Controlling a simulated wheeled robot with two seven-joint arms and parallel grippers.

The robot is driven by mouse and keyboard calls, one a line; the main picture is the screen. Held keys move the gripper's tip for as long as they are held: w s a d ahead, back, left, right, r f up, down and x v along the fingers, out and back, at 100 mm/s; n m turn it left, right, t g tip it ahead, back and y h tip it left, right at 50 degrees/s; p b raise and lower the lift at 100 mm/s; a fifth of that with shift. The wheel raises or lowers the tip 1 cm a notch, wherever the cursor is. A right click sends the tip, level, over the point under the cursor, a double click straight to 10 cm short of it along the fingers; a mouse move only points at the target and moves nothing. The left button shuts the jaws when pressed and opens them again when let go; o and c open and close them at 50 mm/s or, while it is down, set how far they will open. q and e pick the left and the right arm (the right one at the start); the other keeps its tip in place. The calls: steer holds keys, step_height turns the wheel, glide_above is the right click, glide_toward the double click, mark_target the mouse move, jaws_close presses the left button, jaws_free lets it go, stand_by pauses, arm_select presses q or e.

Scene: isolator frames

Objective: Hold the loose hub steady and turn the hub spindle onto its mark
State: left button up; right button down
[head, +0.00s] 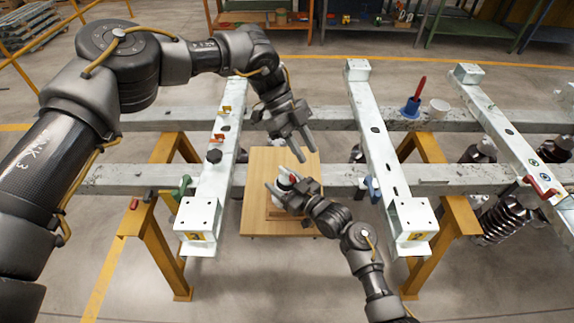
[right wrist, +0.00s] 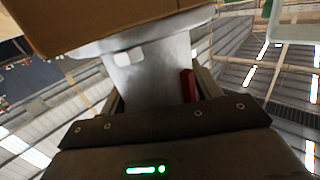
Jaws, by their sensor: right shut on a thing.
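The loose hub (head: 284,179) is a small pale piece with a red part, low over the wooden board in the head view. My right gripper (head: 280,181) is shut around it. In the right wrist view the hub (right wrist: 150,78) is a grey metal body between my fingers, with a pale patch and a red bar (right wrist: 188,86) beside it. My left gripper (head: 306,152) is above and behind the hub, with its two fingers apart and nothing seen between them. The spindle and its mark cannot be told apart at this size.
The wooden board (head: 258,222) lies between two pale steel beams (head: 213,185) and (head: 378,150) on yellow trestles. A green clamp (head: 182,187) is at left.

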mark_target(287, 172)
arm_select(q)
steer(key=a+r+m+t+y, duration=0.1)
steer(key=a+r+t+y, duration=0.25)
steer(key=t+y, duration=0.2)
steer(key=f, duration=1.2)
steer(key=shift+w+a, duration=0.25)
steer(key=shift+a, duration=0.05)
jaws_close()
